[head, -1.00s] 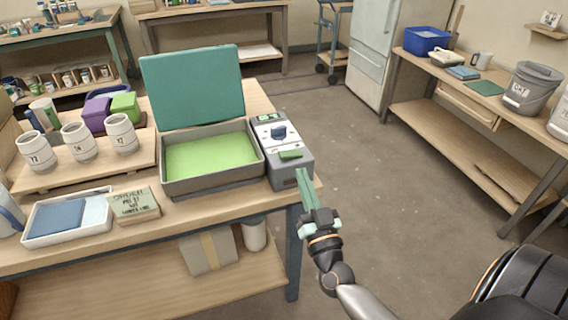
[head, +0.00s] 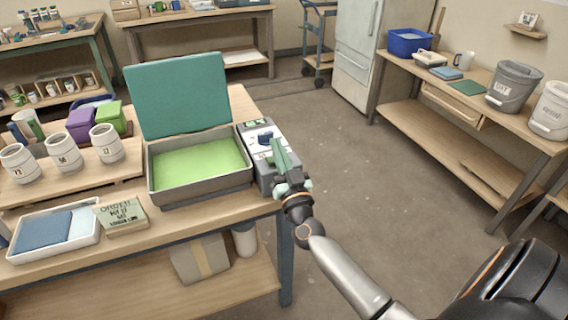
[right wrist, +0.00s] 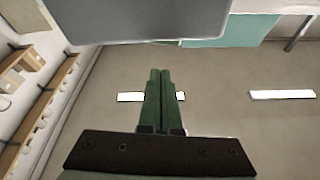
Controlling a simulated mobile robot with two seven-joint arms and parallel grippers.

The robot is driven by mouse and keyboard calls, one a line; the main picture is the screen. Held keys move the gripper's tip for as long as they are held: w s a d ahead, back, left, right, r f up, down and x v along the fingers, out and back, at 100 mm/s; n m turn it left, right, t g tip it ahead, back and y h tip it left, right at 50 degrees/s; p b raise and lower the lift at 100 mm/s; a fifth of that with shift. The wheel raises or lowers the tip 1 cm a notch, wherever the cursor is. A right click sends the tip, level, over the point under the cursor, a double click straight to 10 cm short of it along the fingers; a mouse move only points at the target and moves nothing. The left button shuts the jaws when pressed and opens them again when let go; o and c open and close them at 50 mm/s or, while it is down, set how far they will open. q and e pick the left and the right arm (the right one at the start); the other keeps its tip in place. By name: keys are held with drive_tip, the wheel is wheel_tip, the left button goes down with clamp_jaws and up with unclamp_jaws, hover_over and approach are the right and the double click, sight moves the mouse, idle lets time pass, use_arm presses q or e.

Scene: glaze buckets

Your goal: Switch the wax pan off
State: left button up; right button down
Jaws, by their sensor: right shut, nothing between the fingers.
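The wax pan (head: 155,187) is a grey rectangular pan of green wax on the workbench, with its teal lid (head: 180,95) raised behind it. A control box (head: 252,165) joins its right side, with a dark blue knob (head: 265,136) and a green display (head: 256,123) on top. My right gripper (head: 276,146) is shut and empty, over the right side of the box. It hides the box's front part; I cannot tell whether it touches. In the right wrist view, the green fingers (right wrist: 159,100) are together below a grey surface (right wrist: 150,18). My left gripper is not in view.
An order card (head: 122,215) and a white tray (head: 97,232) lie at the bench's front. Several white cups (head: 63,153) stand left of the pan. The floor (head: 370,200) to the right is open, up to a side bench with buckets (head: 512,85).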

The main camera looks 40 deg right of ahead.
drive_tip(key=f, duration=0.3)
drive_tip(key=shift+s+a+f+b, duration=0.1)
drive_tip(key=shift+a+b, duration=0.15)
drive_tip(key=shift+b, duration=0.15)
drive_tip(key=shift+f, duration=0.25)
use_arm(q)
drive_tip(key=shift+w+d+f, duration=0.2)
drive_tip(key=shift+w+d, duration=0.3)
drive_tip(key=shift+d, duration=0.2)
